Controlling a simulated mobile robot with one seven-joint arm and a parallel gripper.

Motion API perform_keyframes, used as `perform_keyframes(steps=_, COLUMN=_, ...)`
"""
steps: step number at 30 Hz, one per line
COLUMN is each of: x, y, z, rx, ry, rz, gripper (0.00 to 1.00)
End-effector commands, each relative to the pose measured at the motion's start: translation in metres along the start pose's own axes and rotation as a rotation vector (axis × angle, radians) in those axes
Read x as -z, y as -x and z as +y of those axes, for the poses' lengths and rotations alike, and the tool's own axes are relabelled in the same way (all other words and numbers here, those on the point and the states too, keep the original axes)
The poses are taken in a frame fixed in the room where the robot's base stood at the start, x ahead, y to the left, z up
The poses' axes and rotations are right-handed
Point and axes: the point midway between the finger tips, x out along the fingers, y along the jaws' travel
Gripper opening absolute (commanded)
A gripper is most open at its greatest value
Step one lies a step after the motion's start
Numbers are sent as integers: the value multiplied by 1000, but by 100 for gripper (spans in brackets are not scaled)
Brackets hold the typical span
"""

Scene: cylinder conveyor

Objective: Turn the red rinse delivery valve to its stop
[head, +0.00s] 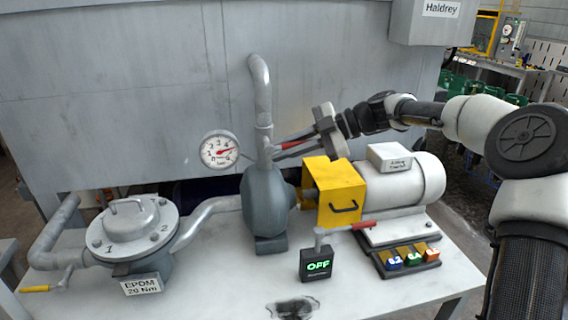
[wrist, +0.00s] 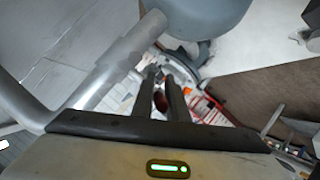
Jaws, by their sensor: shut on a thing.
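The red valve handle (head: 290,144) sits beside the upright grey delivery pipe (head: 262,95) above the pump, in the head view. My gripper (head: 282,147) reaches in from the right with its fingers around this handle and is shut on it. In the wrist view a dark red bit of the handle (wrist: 160,101) shows between the two dark fingers of my gripper (wrist: 162,78). The fingers hide most of the handle and the valve body, so its exact angle and its stop cannot be told.
A gauge (head: 219,150) stands left of the pipe. Below are the grey pump (head: 267,208), yellow guard (head: 333,190) and white motor (head: 410,180). A box reading OFF (head: 318,263) has another red lever (head: 350,227). A lidded housing (head: 130,230) and yellow-handled valve (head: 37,288) lie left.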

Motion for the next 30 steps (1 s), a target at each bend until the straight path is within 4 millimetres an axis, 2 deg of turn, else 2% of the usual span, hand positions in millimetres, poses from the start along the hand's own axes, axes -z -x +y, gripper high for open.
perform_keyframes(steps=1, x=-5, y=-2, z=-3, rx=-15, ry=-8, rz=18, gripper=0)
perform_keyframes(steps=23, x=-2, y=-4, z=-2, rx=-56, ry=-32, rz=93, gripper=0)
perform_keyframes(steps=24, x=-2, y=-4, z=-2, rx=-56, ry=-32, rz=94, gripper=15)
perform_keyframes(steps=27, x=-2, y=-4, z=-2, rx=-55, ry=-31, rz=93, gripper=32)
perform_keyframes(steps=30, x=-2, y=-4, z=-2, rx=-55, ry=-30, rz=92, gripper=32)
